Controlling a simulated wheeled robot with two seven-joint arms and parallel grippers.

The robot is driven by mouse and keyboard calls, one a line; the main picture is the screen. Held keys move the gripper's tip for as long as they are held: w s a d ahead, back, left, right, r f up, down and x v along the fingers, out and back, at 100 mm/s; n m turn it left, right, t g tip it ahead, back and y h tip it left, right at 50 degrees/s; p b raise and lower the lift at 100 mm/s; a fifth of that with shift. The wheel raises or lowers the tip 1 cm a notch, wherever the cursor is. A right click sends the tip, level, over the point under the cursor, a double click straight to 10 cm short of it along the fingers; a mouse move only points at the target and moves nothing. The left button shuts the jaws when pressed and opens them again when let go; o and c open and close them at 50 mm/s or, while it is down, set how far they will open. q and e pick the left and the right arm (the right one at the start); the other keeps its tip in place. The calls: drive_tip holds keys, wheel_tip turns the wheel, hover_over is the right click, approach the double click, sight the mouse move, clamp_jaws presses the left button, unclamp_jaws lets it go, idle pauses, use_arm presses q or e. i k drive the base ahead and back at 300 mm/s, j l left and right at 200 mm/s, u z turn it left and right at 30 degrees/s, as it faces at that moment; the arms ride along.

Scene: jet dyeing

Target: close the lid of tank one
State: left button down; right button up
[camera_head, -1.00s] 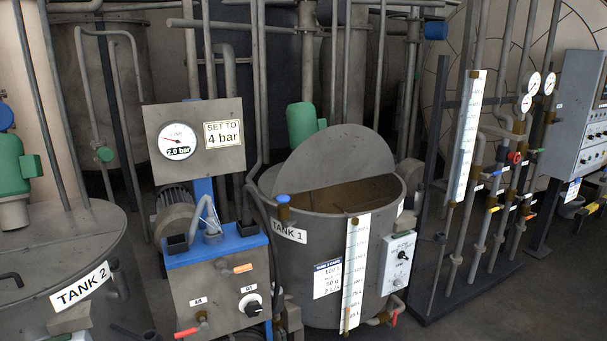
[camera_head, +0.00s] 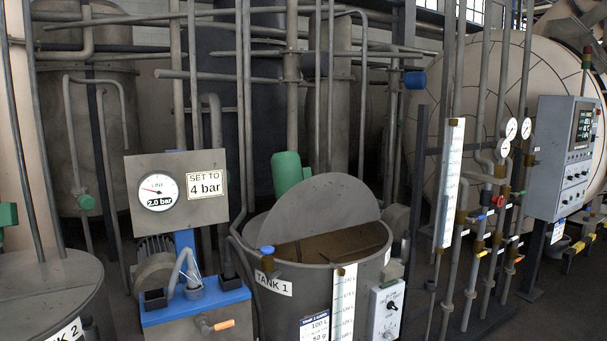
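Tank one (camera_head: 288,308) is a grey round vessel with a "TANK 1" label, at the lower middle of the head view. Its lid (camera_head: 322,212) is a grey half-disc tilted up at the back of the rim, so the front half of the top is open. Brown liquid or a brown inner surface (camera_head: 335,243) shows inside. Neither of my grippers is in view.
A blue-topped pump stand (camera_head: 195,302) with a gauge panel (camera_head: 177,192) stands left of tank one. Tank two (camera_head: 45,290) is at the far left. A level scale (camera_head: 343,305) and a control box (camera_head: 387,308) are on tank one's front. Pipes with valves (camera_head: 485,225) and a grey cabinet (camera_head: 562,160) stand at right.

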sight(320, 204)
drive_tip(key=i+l, duration=0.3)
drive_tip(key=i+l+u, duration=0.15)
drive_tip(key=i+l, duration=0.4)
drive_tip(key=i+l+u, duration=0.15)
drive_tip(key=l, duration=0.3)
drive_tip(key=i+l, duration=0.35)
drive_tip(key=i+l+u, duration=0.15)
drive_tip(key=l, duration=0.25)
drive_tip(key=i+l, duration=0.35)
drive_tip(key=i+l+u, duration=0.15)
drive_tip(key=l, duration=0.3)
drive_tip(key=i+j, duration=0.05)
drive_tip(key=i, duration=0.05)
